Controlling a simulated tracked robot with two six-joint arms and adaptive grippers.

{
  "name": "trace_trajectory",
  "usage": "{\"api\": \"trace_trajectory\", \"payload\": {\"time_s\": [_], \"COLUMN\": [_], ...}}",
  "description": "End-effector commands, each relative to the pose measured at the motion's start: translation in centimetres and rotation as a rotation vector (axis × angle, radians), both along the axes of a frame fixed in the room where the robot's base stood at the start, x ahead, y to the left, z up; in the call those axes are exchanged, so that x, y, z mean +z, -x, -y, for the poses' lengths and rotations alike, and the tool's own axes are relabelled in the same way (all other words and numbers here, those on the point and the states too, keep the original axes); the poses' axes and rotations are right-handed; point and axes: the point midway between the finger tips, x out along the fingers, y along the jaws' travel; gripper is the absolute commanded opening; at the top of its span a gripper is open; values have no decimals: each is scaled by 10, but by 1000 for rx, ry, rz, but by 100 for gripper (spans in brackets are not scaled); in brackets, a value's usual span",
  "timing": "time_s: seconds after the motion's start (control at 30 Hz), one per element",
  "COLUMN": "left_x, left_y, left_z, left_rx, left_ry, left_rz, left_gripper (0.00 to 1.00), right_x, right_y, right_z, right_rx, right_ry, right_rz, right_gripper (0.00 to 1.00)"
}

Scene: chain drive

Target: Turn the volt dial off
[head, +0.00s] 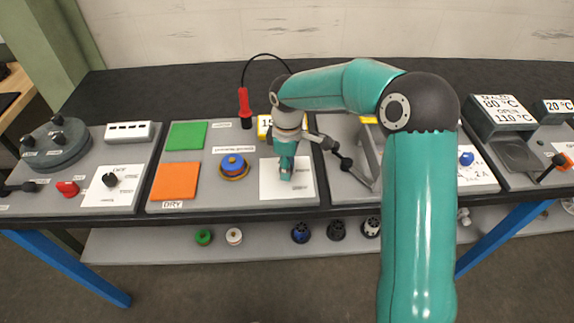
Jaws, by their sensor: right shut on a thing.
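My right gripper (287,172) points down over the white dial plate (270,190) on the middle-left panel. It is shut on the volt dial, which its fingers almost wholly hide. The dial's pointer and setting cannot be made out, and the small labels on the plate are too small to read. A yellow meter (264,127) stands just behind the plate, partly covered by my arm. My left gripper is not in view.
Left of the plate are a blue knob (233,163), an orange pad (174,181) and a green pad (186,136). A red-handled probe (245,107) stands behind. A black lever (346,163) is close on the right. Another dial (110,180) sits on the left panel.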

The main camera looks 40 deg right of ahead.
Motion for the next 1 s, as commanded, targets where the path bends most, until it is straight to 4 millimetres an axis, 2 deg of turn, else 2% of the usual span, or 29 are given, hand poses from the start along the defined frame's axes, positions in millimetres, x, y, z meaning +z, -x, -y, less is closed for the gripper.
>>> {"api": "trace_trajectory", "payload": {"time_s": [0.63,0.67,0.7,0.8,1.0], "left_x": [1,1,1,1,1], "left_y": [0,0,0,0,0], "left_z": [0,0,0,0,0], "left_rx": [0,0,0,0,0], "left_ry": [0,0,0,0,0], "left_rz": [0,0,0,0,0], "left_gripper": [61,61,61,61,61], "right_x": [3,3,3,3,1], "right_y": [-4,-4,-4,-3,-1], "right_z": [1,1,1,1,1], "right_rx": [59,58,58,58,58], "right_ry": [2,2,2,1,1], "right_rz": [15,15,15,12,6], "right_gripper": [1,41,48,61,61]}}
